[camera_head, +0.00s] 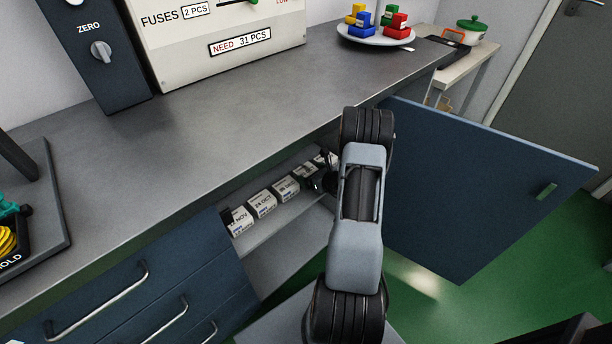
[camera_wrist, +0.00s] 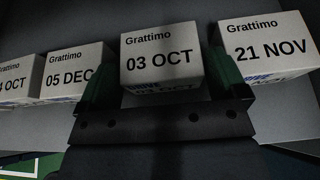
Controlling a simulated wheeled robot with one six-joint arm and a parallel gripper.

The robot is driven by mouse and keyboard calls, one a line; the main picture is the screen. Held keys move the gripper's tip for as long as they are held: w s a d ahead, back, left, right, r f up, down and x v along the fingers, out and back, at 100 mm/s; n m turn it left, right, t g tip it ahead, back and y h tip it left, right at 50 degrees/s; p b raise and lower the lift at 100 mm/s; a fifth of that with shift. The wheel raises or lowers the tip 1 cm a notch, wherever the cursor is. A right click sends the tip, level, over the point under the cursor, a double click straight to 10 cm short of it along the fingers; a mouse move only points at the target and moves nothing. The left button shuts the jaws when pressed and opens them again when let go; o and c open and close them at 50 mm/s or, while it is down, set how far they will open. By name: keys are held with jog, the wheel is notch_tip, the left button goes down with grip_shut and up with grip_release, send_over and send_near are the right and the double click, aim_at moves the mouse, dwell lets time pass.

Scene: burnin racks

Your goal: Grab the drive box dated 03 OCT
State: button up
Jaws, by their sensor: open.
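The drive box dated 03 OCT (camera_wrist: 160,60) is a white box marked "Grattimo" in the middle of the wrist view. My gripper (camera_wrist: 165,92) is open, with one green-padded finger at each side of this box. The left finger stands between it and the 05 DEC box (camera_wrist: 72,72), the right finger between it and the 21 NOV box (camera_wrist: 265,50). Whether the fingers touch the box I cannot tell. In the head view my gripper (camera_head: 322,180) reaches into the open cupboard and is mostly hidden behind my arm.
A row of white dated boxes (camera_head: 262,203) stands on the cupboard shelf (camera_head: 275,232) under the grey worktop (camera_head: 240,120). Another box (camera_wrist: 15,80) ending in "OCT" is at the wrist view's left. The blue cupboard door (camera_head: 470,190) stands open at right; blue drawers (camera_head: 150,300) are at left.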

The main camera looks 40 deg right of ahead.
aim_at(306, 172)
jog(key=shift+x, duration=1.7)
jog(key=shift+c, duration=0.2)
jog(key=c, duration=0.6)
